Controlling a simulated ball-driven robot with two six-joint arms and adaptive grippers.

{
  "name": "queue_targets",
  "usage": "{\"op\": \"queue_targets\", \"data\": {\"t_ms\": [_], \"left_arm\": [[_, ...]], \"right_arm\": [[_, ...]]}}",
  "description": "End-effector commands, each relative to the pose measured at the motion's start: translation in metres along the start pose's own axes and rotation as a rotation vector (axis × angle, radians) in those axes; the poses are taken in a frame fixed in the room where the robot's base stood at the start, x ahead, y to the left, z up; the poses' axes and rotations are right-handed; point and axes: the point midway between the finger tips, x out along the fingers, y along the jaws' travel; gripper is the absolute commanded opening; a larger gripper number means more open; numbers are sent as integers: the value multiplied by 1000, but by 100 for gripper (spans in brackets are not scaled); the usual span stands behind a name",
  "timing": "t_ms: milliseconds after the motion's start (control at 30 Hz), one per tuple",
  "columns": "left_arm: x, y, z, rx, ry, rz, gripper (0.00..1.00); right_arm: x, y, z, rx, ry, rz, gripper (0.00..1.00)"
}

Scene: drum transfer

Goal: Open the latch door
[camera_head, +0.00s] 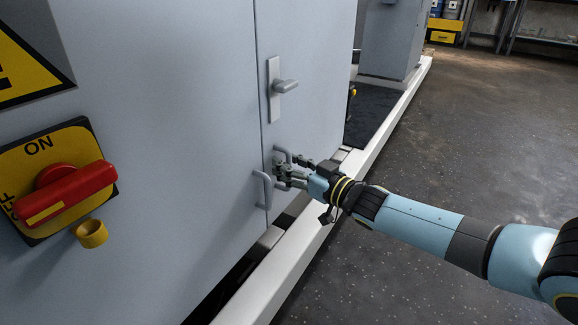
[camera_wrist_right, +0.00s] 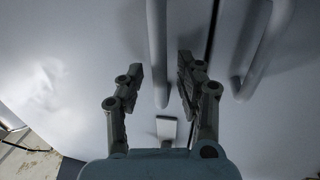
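The grey cabinet has two doors, left (camera_head: 190,120) and right (camera_head: 315,60), with a narrow seam between them. A lever latch (camera_head: 285,86) on an upright plate sits on the right door beside the seam; its lever points right. Below are two bar pulls, one on the left door (camera_head: 264,188) and one on the right door (camera_head: 283,153). My right gripper (camera_head: 284,174) is at these pulls, below the lever. In the wrist view its fingers (camera_wrist_right: 160,72) are apart, with a pull bar (camera_wrist_right: 157,45) showing between them; contact cannot be told. My left gripper is out of view.
A red rotary switch (camera_head: 65,190) on a yellow plate projects from the left door, with a yellow ring below it. A white raised edge (camera_head: 290,250) runs along the cabinet's foot. Open floor (camera_head: 470,130) lies to the right; shelving stands far back.

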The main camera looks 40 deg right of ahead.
Motion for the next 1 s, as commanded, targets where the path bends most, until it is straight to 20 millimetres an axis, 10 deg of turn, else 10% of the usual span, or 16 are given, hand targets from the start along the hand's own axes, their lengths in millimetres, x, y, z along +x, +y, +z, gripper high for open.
{"op": "queue_targets", "data": {"t_ms": [400, 1000], "left_arm": [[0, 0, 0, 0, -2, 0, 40], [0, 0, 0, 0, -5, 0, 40]], "right_arm": [[0, 0, 0, 1, 0, 0, 0], [-3, 0, 0, 1, 0, -3, 0]]}}
